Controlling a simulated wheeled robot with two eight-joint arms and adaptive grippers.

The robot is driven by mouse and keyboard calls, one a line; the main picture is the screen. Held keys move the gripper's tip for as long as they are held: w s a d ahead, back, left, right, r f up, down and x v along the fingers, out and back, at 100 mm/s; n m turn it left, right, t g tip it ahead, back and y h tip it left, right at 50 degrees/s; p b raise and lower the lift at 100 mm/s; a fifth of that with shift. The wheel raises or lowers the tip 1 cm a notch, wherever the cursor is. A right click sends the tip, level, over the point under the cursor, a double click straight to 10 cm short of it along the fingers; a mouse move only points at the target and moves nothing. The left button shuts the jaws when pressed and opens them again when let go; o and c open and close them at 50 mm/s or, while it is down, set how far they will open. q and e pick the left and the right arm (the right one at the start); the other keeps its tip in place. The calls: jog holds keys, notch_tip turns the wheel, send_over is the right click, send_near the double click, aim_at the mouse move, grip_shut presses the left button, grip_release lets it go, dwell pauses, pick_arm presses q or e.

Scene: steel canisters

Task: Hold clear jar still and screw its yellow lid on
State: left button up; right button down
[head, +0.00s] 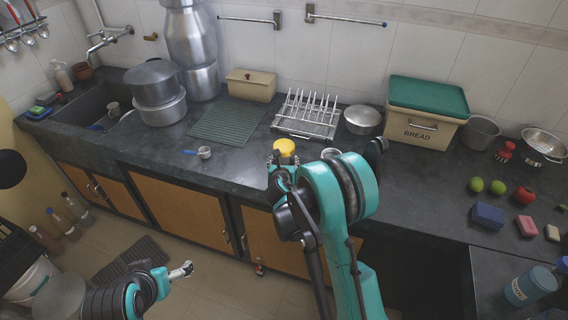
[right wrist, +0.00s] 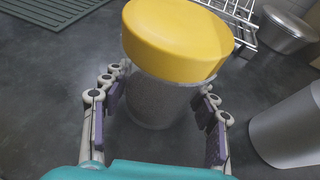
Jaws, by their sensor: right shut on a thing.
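The clear jar (right wrist: 158,103) stands on the dark counter near its front edge. The yellow lid (right wrist: 178,38) sits on top of the jar; it also shows in the head view (head: 285,146). I cannot tell whether its thread is engaged. My right gripper (right wrist: 165,85) has a finger on each side of the jar's body, below the lid, and is shut on it. In the head view my right arm hides most of the jar. My left gripper (head: 183,271) is low at the lower left, over the floor and away from the counter; its fingers are too small to read.
A steel canister (right wrist: 292,128) stands just right of the jar. Behind are a dish rack (head: 306,118), a steel bowl (head: 362,119) and a bread box (head: 420,128). A small measuring cup (head: 204,152) lies to the left. Counter between cup and jar is clear.

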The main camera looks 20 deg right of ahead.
jog(key=shift+r, duration=0.15)
jog(key=shift+c, duration=2.4)
grip_release()
jog(key=shift+f, duration=0.2)
jog(key=shift+r, duration=0.25)
jog(key=p+v, duration=0.3)
jog(key=v, duration=0.7)
jog(key=shift+s+a+r, duration=0.1)
jog(key=shift+s+a, duration=0.05)
jog(key=shift+s, duration=0.15)
jog(key=shift+s+a+r, duration=0.15)
jog(key=shift+s+r, duration=0.05)
jog(key=shift+s, duration=0.45)
